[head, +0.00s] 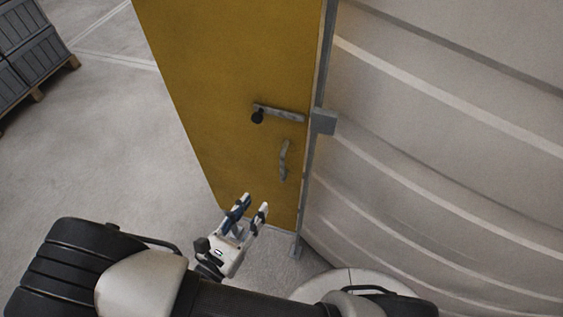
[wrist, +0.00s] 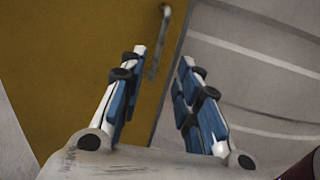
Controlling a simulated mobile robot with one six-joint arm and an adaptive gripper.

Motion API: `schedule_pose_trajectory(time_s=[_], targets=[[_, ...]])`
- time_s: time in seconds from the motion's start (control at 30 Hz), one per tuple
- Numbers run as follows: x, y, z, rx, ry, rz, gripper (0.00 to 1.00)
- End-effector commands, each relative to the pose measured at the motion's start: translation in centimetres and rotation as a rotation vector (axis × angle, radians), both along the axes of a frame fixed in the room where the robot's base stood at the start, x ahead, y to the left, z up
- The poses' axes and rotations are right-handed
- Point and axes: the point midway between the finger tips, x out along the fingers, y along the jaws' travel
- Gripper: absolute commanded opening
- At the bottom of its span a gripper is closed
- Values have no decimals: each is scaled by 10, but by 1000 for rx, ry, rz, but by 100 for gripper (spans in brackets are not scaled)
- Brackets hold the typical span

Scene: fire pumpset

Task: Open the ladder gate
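The ladder gate is a yellow panel (head: 215,70) in the middle of the head view, and it also fills the left and middle of the wrist view (wrist: 60,60). A grey latch bar with a black knob (head: 257,116) lies across its right side, reaching toward a grey post. Below it is a grey upright handle (head: 284,160), which shows in the wrist view (wrist: 160,42) beyond the fingertips. My gripper (head: 254,204) is open and empty, in front of the panel's lower part and below the handle. The fingers appear apart from the handle.
A pale ribbed curved wall (head: 440,130) stands right of the gate. A grey post with a bracket (head: 323,122) runs between them. Dark crates on a pallet (head: 35,50) are at the far left. The concrete floor (head: 120,140) left of the gate is clear.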

Motion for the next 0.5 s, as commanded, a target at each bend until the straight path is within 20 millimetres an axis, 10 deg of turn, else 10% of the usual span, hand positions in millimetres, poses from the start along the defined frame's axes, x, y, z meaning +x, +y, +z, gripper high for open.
schedule_pose_trajectory(time_s=[0.5], targets=[[95, -60, -1, 3, 1, -10, 30]])
